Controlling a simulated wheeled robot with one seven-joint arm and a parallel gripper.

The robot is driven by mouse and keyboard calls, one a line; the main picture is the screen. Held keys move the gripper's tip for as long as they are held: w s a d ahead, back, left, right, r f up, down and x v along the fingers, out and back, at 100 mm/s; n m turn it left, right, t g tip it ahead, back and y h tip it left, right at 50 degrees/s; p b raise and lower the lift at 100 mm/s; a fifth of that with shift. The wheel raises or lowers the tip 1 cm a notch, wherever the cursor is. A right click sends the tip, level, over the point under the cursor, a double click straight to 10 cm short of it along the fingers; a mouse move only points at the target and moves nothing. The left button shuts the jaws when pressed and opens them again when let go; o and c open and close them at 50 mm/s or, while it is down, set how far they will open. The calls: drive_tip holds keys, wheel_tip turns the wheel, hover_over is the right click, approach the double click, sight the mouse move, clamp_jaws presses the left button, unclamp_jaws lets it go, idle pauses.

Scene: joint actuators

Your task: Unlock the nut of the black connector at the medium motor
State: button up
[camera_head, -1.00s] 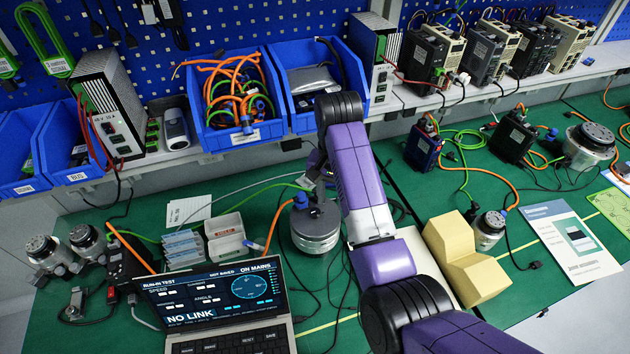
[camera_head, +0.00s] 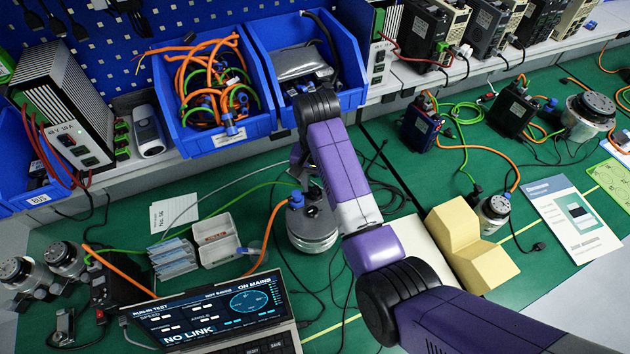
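A silver round motor (camera_head: 314,232) stands on the green bench mat at mid picture; it looks like the medium motor. A blue plug (camera_head: 296,200) with an orange cable sits on its top left. A dark connector (camera_head: 312,197) shows at its top, small and partly covered, so its nut cannot be made out. My purple arm comes from the lower right and bends down beyond the motor. My gripper (camera_head: 299,168) is just above and behind the connectors, mostly hidden by my arm. Its fingers, and any touch on the connector, cannot be made out.
A laptop (camera_head: 215,312) reading "NO LINK" is at the front left. A small parts tray (camera_head: 222,240) is left of the motor. A yellow block (camera_head: 468,248) and a smaller motor (camera_head: 495,212) are to the right. Blue bins (camera_head: 215,95) line the shelf behind. Loose cables surround the motor.

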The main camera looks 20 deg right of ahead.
drive_tip(key=shift+f, duration=0.65)
clamp_jaws()
